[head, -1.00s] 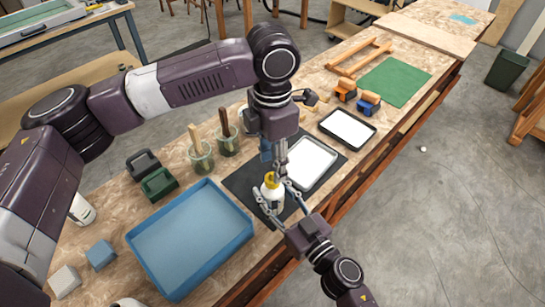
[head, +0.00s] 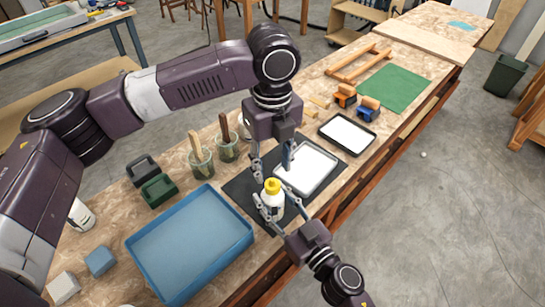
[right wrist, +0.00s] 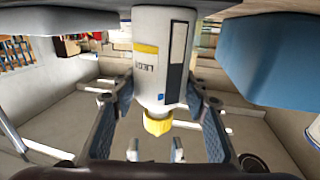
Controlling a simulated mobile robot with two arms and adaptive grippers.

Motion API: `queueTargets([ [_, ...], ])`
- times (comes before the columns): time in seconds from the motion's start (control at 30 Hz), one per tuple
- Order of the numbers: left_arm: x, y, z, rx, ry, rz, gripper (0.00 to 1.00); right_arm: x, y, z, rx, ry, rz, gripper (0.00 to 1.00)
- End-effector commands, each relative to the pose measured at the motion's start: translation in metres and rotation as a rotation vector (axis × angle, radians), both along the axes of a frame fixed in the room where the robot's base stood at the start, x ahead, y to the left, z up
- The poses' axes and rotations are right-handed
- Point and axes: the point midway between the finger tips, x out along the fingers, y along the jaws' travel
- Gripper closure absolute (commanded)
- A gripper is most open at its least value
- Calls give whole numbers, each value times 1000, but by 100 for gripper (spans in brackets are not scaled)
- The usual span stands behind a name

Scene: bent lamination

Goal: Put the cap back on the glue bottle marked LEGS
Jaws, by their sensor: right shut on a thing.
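The white glue bottle (head: 272,207) is upright over the dark mat, with a yellow cap (head: 272,186) on its top. In the right wrist view the bottle (right wrist: 160,50) appears upside down, its cap (right wrist: 157,123) towards me; its label lettering is too small to read surely. My right gripper (head: 273,211) is shut on the bottle's sides, with fingers on both sides. I cannot tell if the bottle's base touches the mat. My left gripper (head: 273,166) is just above the cap, pointing down, fingers spread apart with nothing between them.
A blue tray (head: 247,235) stands left of the dark mat (head: 238,187). A white-filled tray (head: 306,168) lies close behind the bottle, another (head: 347,134) beyond. Brush jars (head: 201,164), a green container (head: 158,190) and another white bottle (head: 82,214) stand leftward.

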Motion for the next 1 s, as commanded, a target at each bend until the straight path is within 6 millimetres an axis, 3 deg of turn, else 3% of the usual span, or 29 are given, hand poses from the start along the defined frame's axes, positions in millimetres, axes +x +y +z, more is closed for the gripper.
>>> queueTargets([
  [1.0,0,0,11,0,1,1718,60,0,0,0,-1,1,0,100],
])
